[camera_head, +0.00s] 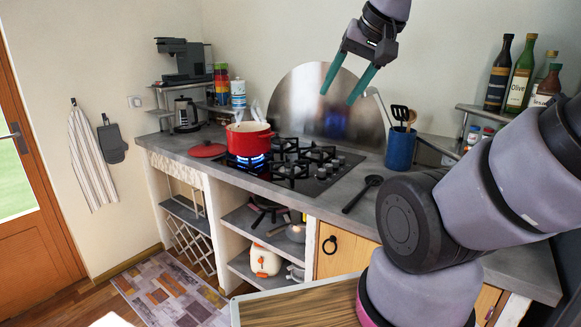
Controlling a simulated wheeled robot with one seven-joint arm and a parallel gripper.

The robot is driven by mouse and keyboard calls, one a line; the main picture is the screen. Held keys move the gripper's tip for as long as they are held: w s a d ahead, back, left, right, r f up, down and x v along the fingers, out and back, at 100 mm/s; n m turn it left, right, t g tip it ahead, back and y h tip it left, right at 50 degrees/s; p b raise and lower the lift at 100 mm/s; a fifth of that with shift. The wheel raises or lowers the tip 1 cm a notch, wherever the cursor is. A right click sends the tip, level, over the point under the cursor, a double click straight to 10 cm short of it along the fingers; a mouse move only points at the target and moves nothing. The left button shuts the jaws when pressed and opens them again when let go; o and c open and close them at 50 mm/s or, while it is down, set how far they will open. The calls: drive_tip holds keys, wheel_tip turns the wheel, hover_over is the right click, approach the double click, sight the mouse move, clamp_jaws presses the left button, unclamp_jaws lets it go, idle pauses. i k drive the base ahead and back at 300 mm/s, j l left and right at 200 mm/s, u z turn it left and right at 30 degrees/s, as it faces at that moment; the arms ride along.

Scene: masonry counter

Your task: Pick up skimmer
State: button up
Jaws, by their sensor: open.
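A black long-handled utensil with a round head, which looks like the skimmer (362,194), lies flat on the grey counter to the right of the stove. Its head points toward the back right, and its handle points toward the front edge. Whether the head has holes is too small to tell. My gripper (338,97) is open and empty, with teal fingers pointing down. In the picture it is in front of the round steel splash plate, above and left of the skimmer and apart from it.
A blue utensil holder (400,148) with several utensils stands behind the skimmer. A red pot (250,143) sits over a lit blue flame on the black gas stove (290,168). Bottles (521,75) stand on a shelf at the right. The counter around the skimmer is clear.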

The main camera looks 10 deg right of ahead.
sight(379, 179)
drive_tip(key=l+z, duration=0.15)
drive_tip(key=z, duration=0.2)
drive_tip(key=i+l+z, duration=0.1)
drive_tip(key=z, duration=0.25)
